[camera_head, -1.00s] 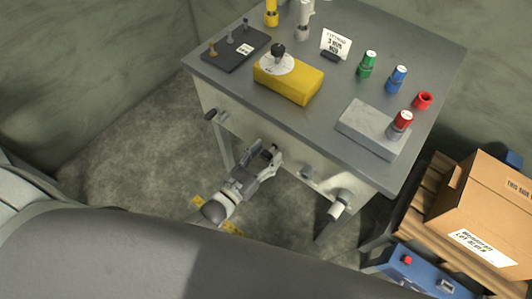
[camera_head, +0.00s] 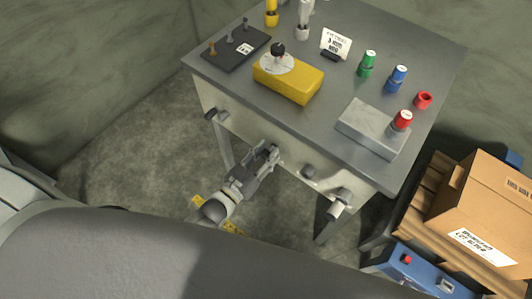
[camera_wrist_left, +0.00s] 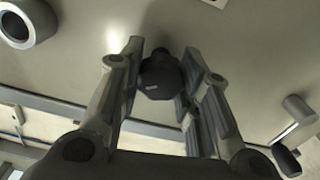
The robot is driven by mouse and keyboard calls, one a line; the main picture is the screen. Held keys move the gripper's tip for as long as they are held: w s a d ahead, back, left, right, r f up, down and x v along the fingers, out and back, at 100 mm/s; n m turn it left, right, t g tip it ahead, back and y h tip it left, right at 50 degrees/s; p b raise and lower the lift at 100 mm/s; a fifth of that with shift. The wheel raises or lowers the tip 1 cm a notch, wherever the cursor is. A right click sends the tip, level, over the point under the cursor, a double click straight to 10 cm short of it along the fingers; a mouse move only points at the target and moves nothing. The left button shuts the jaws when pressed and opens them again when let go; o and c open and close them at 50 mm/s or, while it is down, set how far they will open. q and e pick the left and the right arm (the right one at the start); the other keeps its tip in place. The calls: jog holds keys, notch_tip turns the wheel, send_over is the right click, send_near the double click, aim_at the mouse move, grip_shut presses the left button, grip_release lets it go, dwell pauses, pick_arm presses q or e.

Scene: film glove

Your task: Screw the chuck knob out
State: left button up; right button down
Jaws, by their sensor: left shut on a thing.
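A dark round knob (camera_wrist_left: 160,76), which I take to be the chuck knob, stands out from the bench's pale front panel in the left wrist view. My left gripper (camera_head: 267,152) is at that front panel, below the bench top. It is shut on the knob, with one finger on each side in the left wrist view (camera_wrist_left: 161,62). In the head view the gripper hides most of the knob. My right gripper is not in view.
Other fittings on the bench front are a left knob (camera_head: 215,113), a dark knob (camera_head: 308,171) and a pale cylinder (camera_head: 338,208). The bench top (camera_head: 330,120) holds a yellow box (camera_head: 298,84) and a grey block (camera_head: 365,128). A cardboard box (camera_head: 480,210) is at right.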

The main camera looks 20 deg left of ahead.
pick_arm(q)
jog(key=n, duration=0.5)
jog(key=shift+a+n, duration=0.15)
jog(key=shift+n, duration=0.15)
jog(key=n+b, duration=0.1)
jog(key=n, duration=0.4)
jog(key=shift+w+n, duration=0.1)
jog(key=shift+n, duration=0.2)
dwell(0.3)
jog(key=o, duration=1)
jog(key=v, duration=1.2)
